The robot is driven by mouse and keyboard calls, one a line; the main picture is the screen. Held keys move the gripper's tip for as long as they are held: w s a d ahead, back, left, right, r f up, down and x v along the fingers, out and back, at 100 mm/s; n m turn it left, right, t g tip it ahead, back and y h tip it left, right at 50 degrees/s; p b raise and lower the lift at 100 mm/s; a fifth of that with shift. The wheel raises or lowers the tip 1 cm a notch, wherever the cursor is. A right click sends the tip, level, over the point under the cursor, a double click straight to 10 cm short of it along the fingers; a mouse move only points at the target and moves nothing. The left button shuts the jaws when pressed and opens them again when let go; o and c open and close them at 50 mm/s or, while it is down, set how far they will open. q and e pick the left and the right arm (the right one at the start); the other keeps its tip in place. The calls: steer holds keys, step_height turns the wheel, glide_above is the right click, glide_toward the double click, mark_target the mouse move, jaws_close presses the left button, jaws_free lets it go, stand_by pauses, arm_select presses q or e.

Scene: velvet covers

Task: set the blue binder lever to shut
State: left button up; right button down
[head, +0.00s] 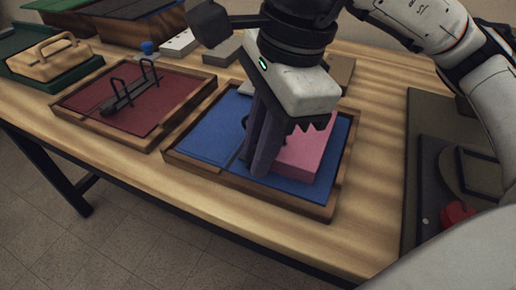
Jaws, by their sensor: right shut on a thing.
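The blue binder (205,140) is a wooden-edged tray lined in blue, lying open on the table. A pink block (312,152) sits on its right part. My right gripper (259,165) points down over the middle of the blue lining, left of the pink block. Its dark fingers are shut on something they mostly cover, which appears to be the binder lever. A bit of dark curved metal (245,120) shows just left of the fingers. The lever's position is hidden. My left gripper is not in view.
A red-lined binder (85,98) with dark arches (135,80) lies to the left. A green case with a tan handle (50,62) is at far left. A grey panel (420,125) with a red knob (457,214) is on the right. A strip of bare wood lies in front.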

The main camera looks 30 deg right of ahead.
steer(key=c, duration=1.7)
jaws_free()
steer(key=r, duration=0.3)
steer(key=s+d+r+p, duration=0.1)
steer(key=r, duration=0.2)
steer(key=r+p, duration=0.1)
steer(key=r, duration=0.3)
steer(key=shift+s+d, duration=0.15)
steer(key=shift+d, duration=0.2)
